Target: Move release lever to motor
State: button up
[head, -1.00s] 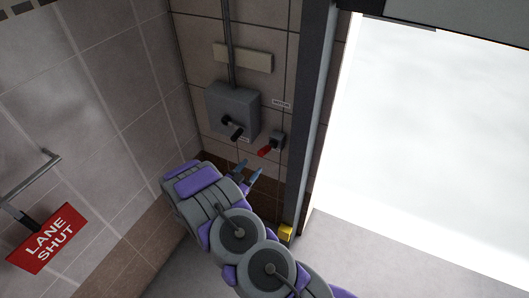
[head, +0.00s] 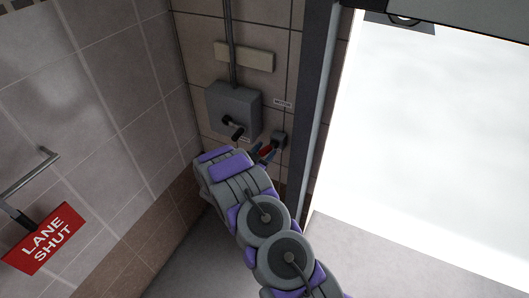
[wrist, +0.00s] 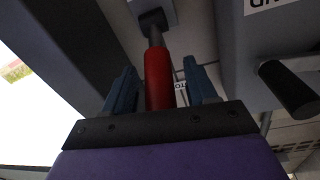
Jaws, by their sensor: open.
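The release lever has a red grip (head: 265,152) and a dark shaft on a small grey box (head: 279,139). In the head view its grip points down and left. The white MOTOR label (head: 283,103) is on the wall above that box. In the wrist view the red grip (wrist: 158,82) stands between the two blue-grey fingers of my gripper (wrist: 160,68), with a gap on each side. My gripper (head: 266,154) is open around the grip, which it partly hides in the head view.
A larger grey box (head: 235,108) with a black crank handle (head: 237,132) is left of the lever; the handle is close to my gripper's side in the wrist view (wrist: 288,88). A dark post (head: 313,110) edges the bright opening at right. A red LANE SHUT sign (head: 45,238) hangs at left.

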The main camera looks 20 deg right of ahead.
jog(key=shift+a, duration=0.1)
jog(key=shift+c, duration=0.6)
jog(key=c, duration=0.5)
grip_shut()
jog(key=shift+r, duration=0.15)
